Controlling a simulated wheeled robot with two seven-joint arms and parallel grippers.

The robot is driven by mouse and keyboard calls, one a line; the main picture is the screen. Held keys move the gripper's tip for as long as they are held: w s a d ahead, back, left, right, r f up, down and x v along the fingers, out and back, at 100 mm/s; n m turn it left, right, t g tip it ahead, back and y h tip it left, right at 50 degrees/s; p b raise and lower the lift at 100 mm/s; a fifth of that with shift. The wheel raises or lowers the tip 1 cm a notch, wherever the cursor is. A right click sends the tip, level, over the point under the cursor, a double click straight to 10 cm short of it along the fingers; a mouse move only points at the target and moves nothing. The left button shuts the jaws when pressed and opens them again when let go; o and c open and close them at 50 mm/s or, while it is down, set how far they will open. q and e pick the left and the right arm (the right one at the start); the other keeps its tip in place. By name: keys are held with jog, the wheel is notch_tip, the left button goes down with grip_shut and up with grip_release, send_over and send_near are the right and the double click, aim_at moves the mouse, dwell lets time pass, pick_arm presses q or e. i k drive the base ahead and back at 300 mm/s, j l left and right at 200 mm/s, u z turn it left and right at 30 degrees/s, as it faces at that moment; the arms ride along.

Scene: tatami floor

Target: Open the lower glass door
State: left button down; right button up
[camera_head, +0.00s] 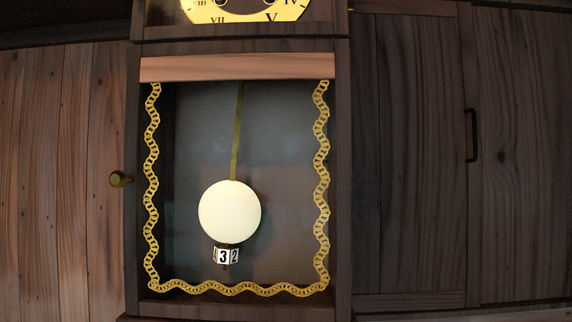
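The lower glass door (200,130) is the pane on the front of a tall clock case, edged with a wavy gold trim (322,170). It looks shut. Behind it hangs a pendulum with a pale round disc (230,212) on a thin rod, and below the disc is a small block (227,256) with a 3 and a 2 showing. Neither of my grippers is in view.
The clock's gold dial (245,12) is cut off at the top. Wooden panels (55,180) stand to the left. A dark wooden door with a black handle (472,135) is to the right. No loose objects show in front of the clock.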

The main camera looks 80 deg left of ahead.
aim_at(267, 59)
jog(key=k+j+u, duration=0.1)
jog(key=u, duration=2.7)
jog(key=l+u, duration=0.3)
jog(key=k+j, duration=0.05)
